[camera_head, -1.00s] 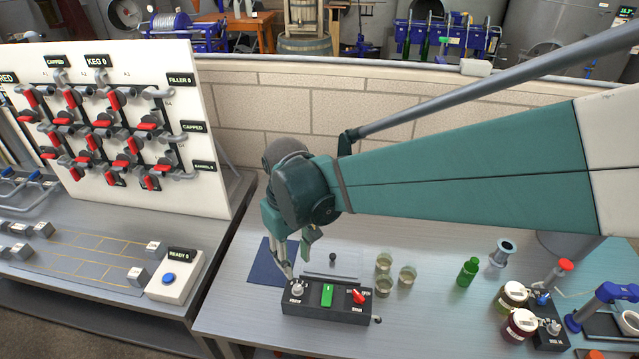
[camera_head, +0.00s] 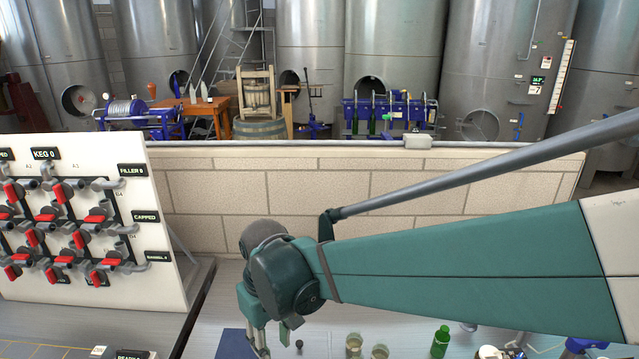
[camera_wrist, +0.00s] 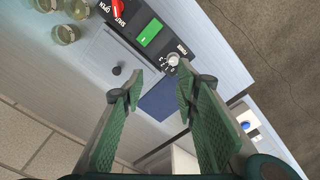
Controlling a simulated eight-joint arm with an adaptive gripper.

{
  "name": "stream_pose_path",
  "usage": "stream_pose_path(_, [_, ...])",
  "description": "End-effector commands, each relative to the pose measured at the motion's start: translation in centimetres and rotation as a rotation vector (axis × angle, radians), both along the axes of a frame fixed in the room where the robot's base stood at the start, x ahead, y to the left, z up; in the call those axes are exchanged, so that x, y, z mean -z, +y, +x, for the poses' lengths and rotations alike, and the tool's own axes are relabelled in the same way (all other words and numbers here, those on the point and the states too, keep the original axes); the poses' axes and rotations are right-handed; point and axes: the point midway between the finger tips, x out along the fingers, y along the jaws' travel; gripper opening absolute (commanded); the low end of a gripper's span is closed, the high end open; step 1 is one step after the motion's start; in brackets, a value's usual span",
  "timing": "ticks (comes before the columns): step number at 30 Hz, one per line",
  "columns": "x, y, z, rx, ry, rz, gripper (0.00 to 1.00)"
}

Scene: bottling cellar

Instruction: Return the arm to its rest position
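My gripper (camera_wrist: 160,95) is open and empty in the wrist view, its two green ribbed fingers spread apart. It hangs above the bench beside a dark control box (camera_wrist: 157,35) with a green display, a red switch and a round knob. A blue mat (camera_wrist: 163,98) and a pale panel with a small black knob (camera_wrist: 117,70) lie beyond the fingers. In the head view my gripper (camera_head: 262,335) points down near the blue mat (camera_head: 233,345). My green arm reaches in from the right. The fingertips are partly cut off at the bottom edge.
A white valve board (camera_head: 70,225) with red handles stands at the left. A low block wall (camera_head: 400,190) runs behind the bench. Glass cups (camera_head: 354,344) and a green bottle (camera_head: 441,341) stand right of my gripper. Steel tanks (camera_head: 395,50) are beyond the wall.

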Motion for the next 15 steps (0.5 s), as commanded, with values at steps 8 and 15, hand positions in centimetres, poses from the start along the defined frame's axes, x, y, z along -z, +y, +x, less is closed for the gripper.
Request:
stream_pose_path(8, [-2.4, -5.8, 0.5, 0.112, -0.069, 0.046, 0.31])
stream_pose_path(15, [-4.2, -10.6, 0.4, 0.208, -0.133, 0.082, 0.31])
